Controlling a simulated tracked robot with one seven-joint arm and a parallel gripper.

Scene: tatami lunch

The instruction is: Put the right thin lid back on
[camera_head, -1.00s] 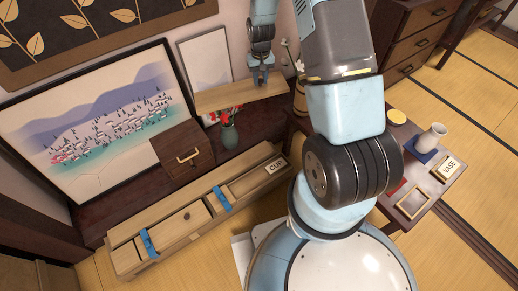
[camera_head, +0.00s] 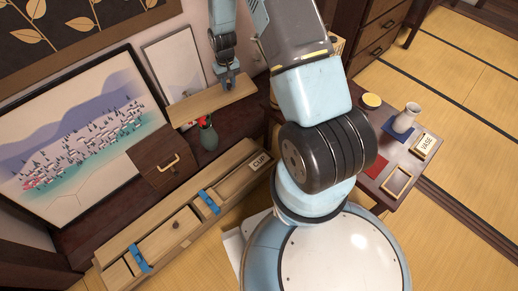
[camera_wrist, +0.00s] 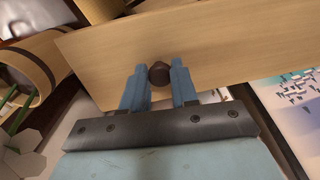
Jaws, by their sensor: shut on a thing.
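My gripper (camera_head: 229,84) is shut on the dark round knob (camera_wrist: 159,74) of a thin wooden lid (camera_head: 205,104). In the wrist view the pale lid (camera_wrist: 225,45) spans the top, with a blue finger on each side of the knob. The lid is held in the air, behind and above the long wooden box (camera_head: 110,276). The box's right section (camera_head: 236,182), by the CUP label (camera_head: 258,162), looks open; its contents are not clear. Another lid with a knob (camera_head: 177,225) lies on the box between two blue bands (camera_head: 208,203).
A dark wooden box with a handle (camera_head: 160,157) and a green vase with red flowers (camera_head: 208,136) stand on the dark shelf behind the long box. A low table (camera_head: 368,194) at right bears a white vase (camera_head: 406,118). A landscape picture (camera_head: 80,145) leans at left.

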